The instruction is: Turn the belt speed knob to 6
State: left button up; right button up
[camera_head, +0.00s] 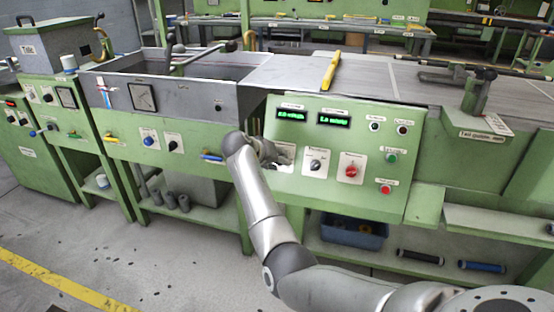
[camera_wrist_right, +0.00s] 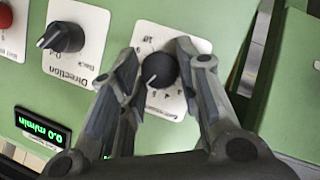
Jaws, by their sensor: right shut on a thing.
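The belt speed knob (camera_wrist_right: 160,70) is a round black knob with a white pointer line on a white numbered plate (camera_wrist_right: 172,102). Its pointer slants toward the lower left in the wrist view, where the panel appears upside down. I cannot read which number it points to. My right gripper (camera_wrist_right: 158,62) has one finger on each side of the knob and is shut on it. In the head view the right gripper (camera_head: 272,154) is at the left of the green control panel (camera_head: 330,190) and hides the knob. My left gripper is not in view.
A black direction knob (camera_head: 315,165) and a red knob (camera_head: 351,171) sit beside it on the panel. Two green displays (camera_head: 291,114) are above; the left one reads 0.0 m/min. Coloured buttons (camera_head: 391,157) are at the right. A blue handle (camera_head: 212,156) juts out left of the gripper.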

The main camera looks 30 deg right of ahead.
jog(key=shift+f, duration=0.1)
jog(key=o, duration=1)
jog(key=shift+a, duration=0.1)
jog(key=v, duration=1.2)
